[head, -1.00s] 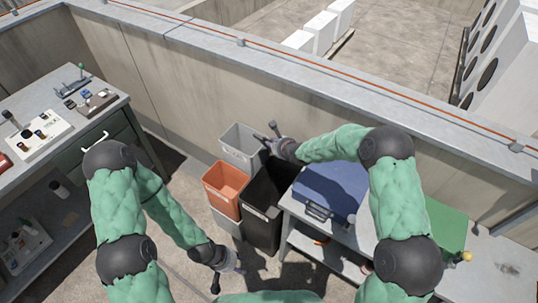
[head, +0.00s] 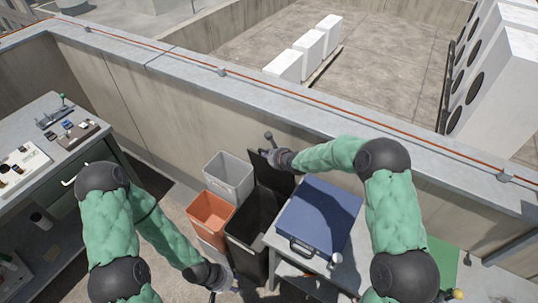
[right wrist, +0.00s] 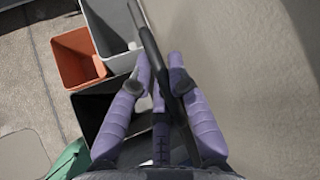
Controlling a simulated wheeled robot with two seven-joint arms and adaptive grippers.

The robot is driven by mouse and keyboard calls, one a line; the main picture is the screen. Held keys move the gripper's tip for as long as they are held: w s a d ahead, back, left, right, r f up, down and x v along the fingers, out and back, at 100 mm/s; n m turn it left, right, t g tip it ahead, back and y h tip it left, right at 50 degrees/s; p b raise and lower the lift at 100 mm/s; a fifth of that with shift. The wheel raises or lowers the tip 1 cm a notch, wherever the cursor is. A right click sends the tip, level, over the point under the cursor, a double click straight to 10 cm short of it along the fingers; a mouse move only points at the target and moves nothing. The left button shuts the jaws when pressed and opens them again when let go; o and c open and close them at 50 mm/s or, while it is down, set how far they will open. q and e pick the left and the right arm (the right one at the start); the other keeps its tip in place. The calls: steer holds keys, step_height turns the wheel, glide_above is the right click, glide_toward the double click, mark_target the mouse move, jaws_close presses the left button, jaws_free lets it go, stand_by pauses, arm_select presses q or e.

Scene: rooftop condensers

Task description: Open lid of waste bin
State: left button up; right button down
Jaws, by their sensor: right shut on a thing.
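The waste bin is black (head: 246,258) and stands between an orange bin and the worktable. Its black lid (head: 276,180) is raised and stands steeply at the back of the bin, close to the wall, with the bin's dark mouth open below. My right gripper (head: 268,153) is at the lid's top edge. In the right wrist view the lid shows nearly edge-on (right wrist: 148,42) between the purple fingers of the right gripper (right wrist: 160,72), which is shut on it. My left gripper (head: 228,287) hangs low in front of the bins, touching none; its fingers are too small to read.
An orange bin (head: 210,213) and a grey bin (head: 231,174) stand left of the black bin. A worktable with a blue case (head: 319,214) stands close on its right. The concrete wall (head: 190,140) is right behind. Another workbench (head: 60,137) is at the left.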

steer(key=c, duration=1.2)
jaws_free()
steer(key=shift+a+r, duration=0.1)
steer(key=shift+r, duration=0.05)
steer(key=shift+o, duration=0.2)
steer(key=v, duration=1.2)
